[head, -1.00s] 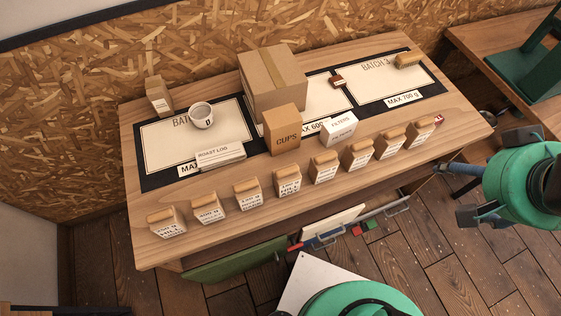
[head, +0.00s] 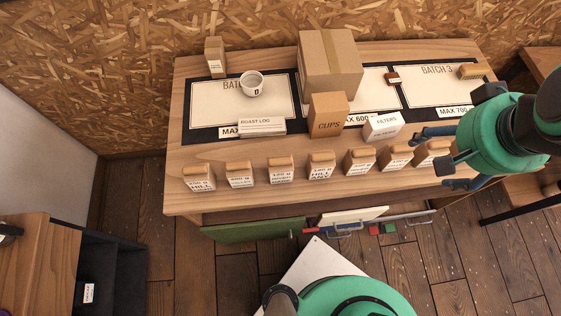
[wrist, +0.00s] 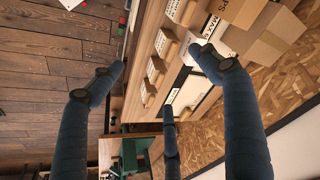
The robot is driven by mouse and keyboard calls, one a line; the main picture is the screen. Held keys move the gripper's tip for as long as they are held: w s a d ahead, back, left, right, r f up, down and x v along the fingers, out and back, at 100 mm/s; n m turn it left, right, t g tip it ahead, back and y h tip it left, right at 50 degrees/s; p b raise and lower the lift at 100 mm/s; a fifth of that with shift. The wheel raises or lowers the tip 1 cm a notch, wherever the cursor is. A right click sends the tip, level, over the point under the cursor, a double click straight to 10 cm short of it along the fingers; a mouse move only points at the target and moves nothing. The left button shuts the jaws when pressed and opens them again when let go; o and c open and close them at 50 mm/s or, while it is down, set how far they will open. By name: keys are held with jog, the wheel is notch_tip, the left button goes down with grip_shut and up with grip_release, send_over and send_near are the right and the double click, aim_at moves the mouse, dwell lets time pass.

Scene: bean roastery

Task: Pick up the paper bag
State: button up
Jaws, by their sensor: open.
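Several small tan paper bags with rolled tops and white labels stand in a row along the table's front edge in the head view, from the leftmost bag (head: 199,179) to one (head: 433,152) beside my gripper. Another paper bag (head: 215,58) stands at the back left. I cannot tell which bag is meant. My gripper (head: 436,157) is open at the right end of the row, and it hides part of that end. In the wrist view its blue-grey fingers (wrist: 157,67) are spread and empty, with bags (wrist: 167,44) beyond them.
On the wooden table (head: 179,150) are a large carton (head: 318,67), a cups box (head: 327,116), a filters box (head: 383,126), a white cup (head: 251,84), a roast log card (head: 262,126) and a brush (head: 472,71). A shelf unit (head: 22,255) stands at lower left.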

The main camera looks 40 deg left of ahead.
jog(key=s+a+f+n+g+p, duration=0.1)
jog(key=a+f+n, duration=0.1)
jog(key=a, duration=0.6)
jog(key=s+a+f+n+g+p, duration=0.1)
jog(key=s+a+f, duration=0.1)
jog(key=a, duration=0.6)
jog(key=n+g+h+p, duration=0.1)
jog(key=n, duration=0.2)
send_over(280, 159)
notch_tip(280, 159, down, 6)
jog(key=r, duration=0.1)
jog(key=shift+d+f, duration=0.2)
jog(key=shift+f, duration=0.05)
jog(key=shift+f, duration=0.1)
jog(key=shift+f+b, duration=0.9)
jog(key=shift+f, duration=3.35)
jog(key=shift+a+f+b, duration=0.15)
jog(key=shift+f+b, duration=0.9)
jog(key=shift+f, duration=1.55)
